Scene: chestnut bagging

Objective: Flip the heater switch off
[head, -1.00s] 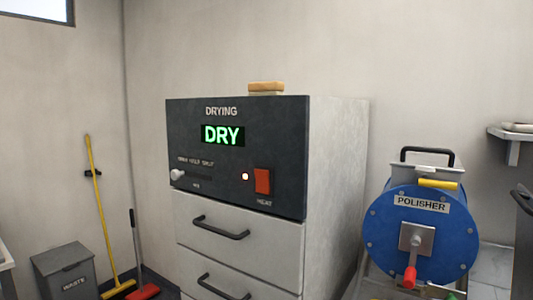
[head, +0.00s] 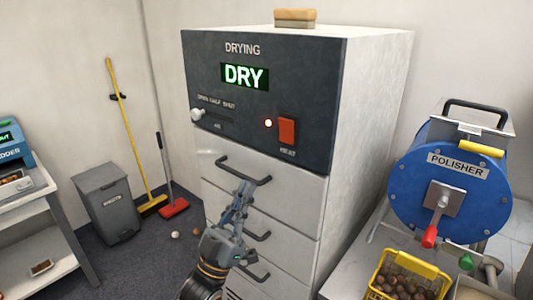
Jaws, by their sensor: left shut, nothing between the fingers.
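The heater switch (head: 287,131) is a red-orange rocker above the HEAT label, on the dark front panel (head: 312,96) of the drying cabinet. A small lit lamp (head: 268,123) glows just left of it. The green display (head: 245,76) reads DRY. My left gripper (head: 244,188) is shut and empty, in front of the cabinet's drawers, below and left of the switch and apart from it. My right gripper is not in view.
Drawer handles (head: 245,168) stick out below the panel, close to my left gripper. A blue polisher (head: 440,190) and a yellow basket of chestnuts (head: 380,266) stand at the right. A waste bin (head: 107,205) stands at the left.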

